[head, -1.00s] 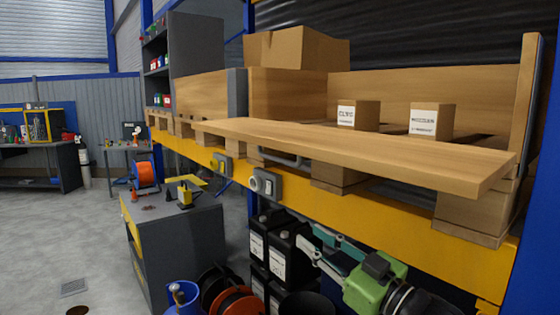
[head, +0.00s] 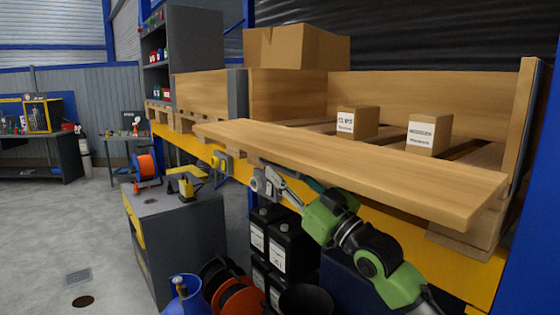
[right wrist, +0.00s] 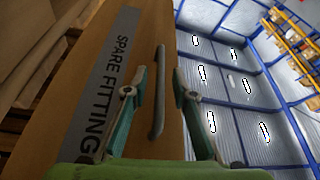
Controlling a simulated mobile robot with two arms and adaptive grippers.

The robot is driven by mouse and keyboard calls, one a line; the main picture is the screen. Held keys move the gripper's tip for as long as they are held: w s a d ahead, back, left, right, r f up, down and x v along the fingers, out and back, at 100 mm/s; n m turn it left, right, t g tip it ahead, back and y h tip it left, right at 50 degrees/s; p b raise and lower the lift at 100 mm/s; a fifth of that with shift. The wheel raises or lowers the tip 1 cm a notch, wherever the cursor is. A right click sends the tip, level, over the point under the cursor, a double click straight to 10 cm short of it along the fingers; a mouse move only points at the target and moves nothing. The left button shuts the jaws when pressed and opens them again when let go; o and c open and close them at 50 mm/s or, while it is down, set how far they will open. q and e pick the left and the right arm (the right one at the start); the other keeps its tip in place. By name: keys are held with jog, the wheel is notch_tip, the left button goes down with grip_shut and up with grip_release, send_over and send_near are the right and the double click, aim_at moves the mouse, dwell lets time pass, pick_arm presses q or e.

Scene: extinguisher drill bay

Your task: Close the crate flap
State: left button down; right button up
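The crate flap (head: 350,168) is a long wooden board folded outward, lying nearly flat along the front of the open wooden crate (head: 420,95). In the right wrist view the flap's outer face (right wrist: 115,40) carries a "SPARE FITTING" label and a grey bar handle (right wrist: 158,95). My right gripper (head: 288,178) is below the flap's front edge, its tips partly hidden. In the right wrist view my right gripper (right wrist: 160,75) is open, with its fingers on either side of the handle and not closed on it. My left gripper is not in view.
Two small labelled boxes (head: 357,122) (head: 429,134) stand inside the crate. A yellow beam (head: 400,235) runs below, with black containers (head: 268,235) and cable reels (head: 240,298) underneath. A grey cabinet (head: 180,235) stands left. The floor farther left is mostly clear.

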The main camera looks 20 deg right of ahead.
jog(key=shift+w+a+r, duration=0.25)
jog(key=shift+w+a, duration=0.05)
jog(key=shift+w, duration=0.25)
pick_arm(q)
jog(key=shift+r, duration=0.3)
pick_arm(e)
grip_shut()
jog(key=shift+d, duration=0.1)
